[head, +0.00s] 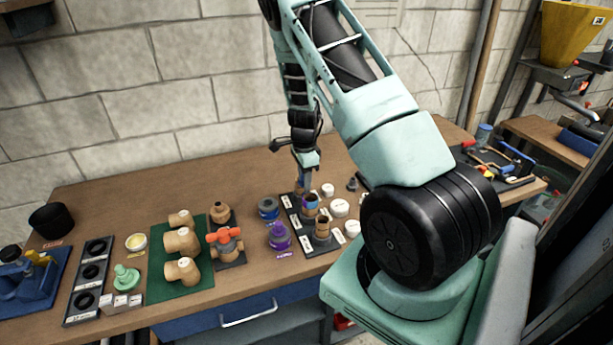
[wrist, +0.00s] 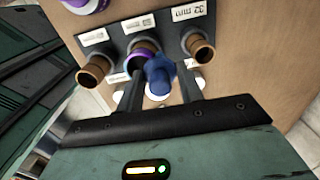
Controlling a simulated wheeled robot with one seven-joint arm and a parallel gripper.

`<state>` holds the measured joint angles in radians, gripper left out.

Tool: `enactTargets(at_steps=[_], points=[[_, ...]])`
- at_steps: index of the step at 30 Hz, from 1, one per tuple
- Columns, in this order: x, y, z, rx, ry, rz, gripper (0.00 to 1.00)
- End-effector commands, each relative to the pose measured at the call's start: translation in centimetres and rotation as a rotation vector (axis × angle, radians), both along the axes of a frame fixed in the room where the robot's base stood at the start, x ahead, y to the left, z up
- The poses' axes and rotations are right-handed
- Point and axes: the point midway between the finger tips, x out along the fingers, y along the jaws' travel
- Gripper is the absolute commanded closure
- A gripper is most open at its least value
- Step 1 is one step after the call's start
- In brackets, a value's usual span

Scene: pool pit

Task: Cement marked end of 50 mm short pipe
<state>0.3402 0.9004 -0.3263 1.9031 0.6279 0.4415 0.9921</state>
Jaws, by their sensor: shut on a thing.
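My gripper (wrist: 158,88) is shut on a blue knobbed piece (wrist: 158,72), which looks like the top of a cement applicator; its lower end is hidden. The dark rack (wrist: 171,35) holds short tan pipes upright. The middle pipe (wrist: 143,56) has a purple band at its upper end, and the blue piece overlaps its rim in the wrist view; I cannot tell whether they touch. The left pipe (wrist: 95,71) and right pipe (wrist: 200,48) look plain. In the head view, my gripper (head: 305,168) points down at the rack. Label text is hard to read.
A blue jar (head: 268,207) and a purple jar (head: 278,236) stand left of the rack. White caps (head: 340,208) lie to its right. A green mat (head: 164,268) holds tan fittings, and an orange-handled valve (head: 226,241) stands beside it. Bare bench lies behind these.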

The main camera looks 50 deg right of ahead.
Motion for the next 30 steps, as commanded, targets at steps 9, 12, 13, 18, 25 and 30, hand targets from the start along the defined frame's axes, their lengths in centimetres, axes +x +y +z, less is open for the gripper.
enactTargets(at_steps=[9,12,13,18,25,30], points=[[0.2,0.8,0.0,0.001,-0.001,0.0,0.78],[0.2,1.1,0.1,0.001,-0.001,0.0,0.78],[0.2,1.3,0.1,0.001,-0.001,0.0,0.78],[0.2,1.6,0.0,0.001,-0.001,-0.001,0.78],[0.0,2.3,0.0,0.0,0.0,0.0,0.78],[-0.1,2.6,0.0,0.0,0.0,0.0,0.78]])
